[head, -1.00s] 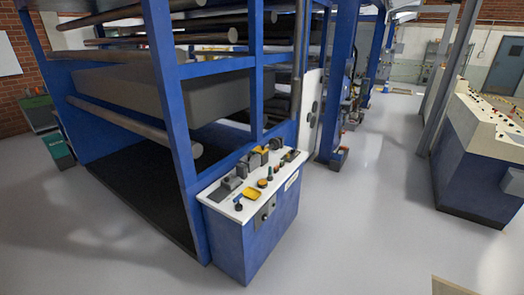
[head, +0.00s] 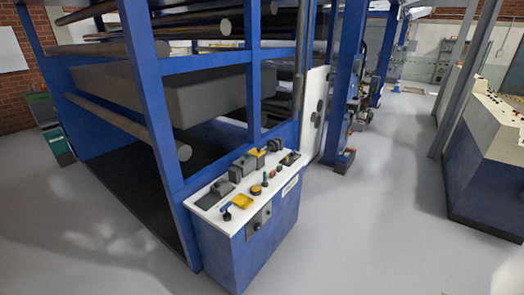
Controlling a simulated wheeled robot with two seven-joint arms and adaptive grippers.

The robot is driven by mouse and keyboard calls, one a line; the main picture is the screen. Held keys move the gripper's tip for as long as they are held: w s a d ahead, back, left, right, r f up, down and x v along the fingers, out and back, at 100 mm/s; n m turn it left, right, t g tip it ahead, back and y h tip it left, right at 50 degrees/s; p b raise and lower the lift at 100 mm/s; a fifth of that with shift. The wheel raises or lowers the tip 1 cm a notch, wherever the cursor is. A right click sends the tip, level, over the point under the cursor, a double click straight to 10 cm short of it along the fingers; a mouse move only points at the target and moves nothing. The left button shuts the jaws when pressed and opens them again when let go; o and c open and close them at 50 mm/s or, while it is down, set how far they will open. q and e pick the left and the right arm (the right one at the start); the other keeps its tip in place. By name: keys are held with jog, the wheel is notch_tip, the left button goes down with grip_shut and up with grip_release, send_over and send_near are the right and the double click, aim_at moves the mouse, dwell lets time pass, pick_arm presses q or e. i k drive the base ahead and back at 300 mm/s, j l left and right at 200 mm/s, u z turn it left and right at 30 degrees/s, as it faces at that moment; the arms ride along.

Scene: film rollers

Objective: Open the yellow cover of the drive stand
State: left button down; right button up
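The drive stand appears to be the blue cabinet (head: 240,247) with a white top (head: 215,201), near the middle of the head view. A flat yellow piece (head: 242,202) lies near the front edge of its top. A second yellow piece (head: 257,154) sits among dark grey housings (head: 243,164) towards the back. I cannot tell for sure which one is the yellow cover, or its exact position. Neither of my grippers is in view.
A large blue frame (head: 162,110) with grey rollers (head: 125,125) stands behind and left of the stand. A blue and cream console (head: 490,165) stands at the right. Grey floor (head: 370,225) between them is clear.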

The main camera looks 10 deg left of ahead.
aim_at(257, 152)
jog(key=i+l+u, duration=0.2)
jog(key=i+l, duration=0.2)
jog(key=i+l+u, duration=0.15)
jog(key=i+l, duration=0.35)
jog(key=i+l+u, duration=0.2)
jog(key=i+l, duration=0.2)
jog(key=i+l+u, duration=0.15)
jog(key=i+l, duration=0.2)
jog(key=l, duration=0.35)
